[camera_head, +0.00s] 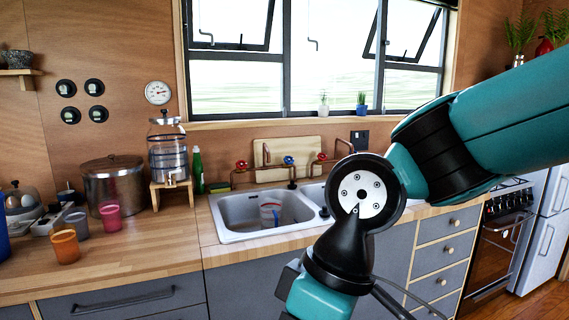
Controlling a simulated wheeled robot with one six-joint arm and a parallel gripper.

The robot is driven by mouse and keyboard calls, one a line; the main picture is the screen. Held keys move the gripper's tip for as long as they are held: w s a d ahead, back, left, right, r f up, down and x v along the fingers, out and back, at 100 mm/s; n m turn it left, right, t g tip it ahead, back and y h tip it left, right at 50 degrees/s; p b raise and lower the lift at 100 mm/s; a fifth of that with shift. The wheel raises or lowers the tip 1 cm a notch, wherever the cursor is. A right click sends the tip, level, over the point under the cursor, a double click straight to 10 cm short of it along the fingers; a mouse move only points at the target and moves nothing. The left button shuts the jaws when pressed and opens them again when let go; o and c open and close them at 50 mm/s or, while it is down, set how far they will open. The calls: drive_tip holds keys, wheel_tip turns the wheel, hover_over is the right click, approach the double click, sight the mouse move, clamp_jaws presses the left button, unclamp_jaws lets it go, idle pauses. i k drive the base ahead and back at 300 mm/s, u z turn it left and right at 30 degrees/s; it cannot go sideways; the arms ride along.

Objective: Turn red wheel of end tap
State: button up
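Copper pipe taps stand behind the sink in the head view. A red wheel (242,164) is on the left of the row, a blue wheel (289,160) in the middle and another red wheel (321,157) on the right. Which red wheel belongs to the end tap I cannot tell, as my arm covers part of the area to the right. My teal and black arm reaches in from the right and bends down in front of the sink. My gripper is below the picture edge and out of view.
The double sink (228,236) holds a clear cup (270,214) in its left basin. A green bottle (197,170), a glass dispenser (168,152) and a steel pot (115,185) stand left of it.

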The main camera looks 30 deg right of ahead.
sight(241, 166)
drive_tip(key=z, duration=0.45)
drive_tip(key=i, duration=1.65)
drive_tip(key=u, duration=0.8)
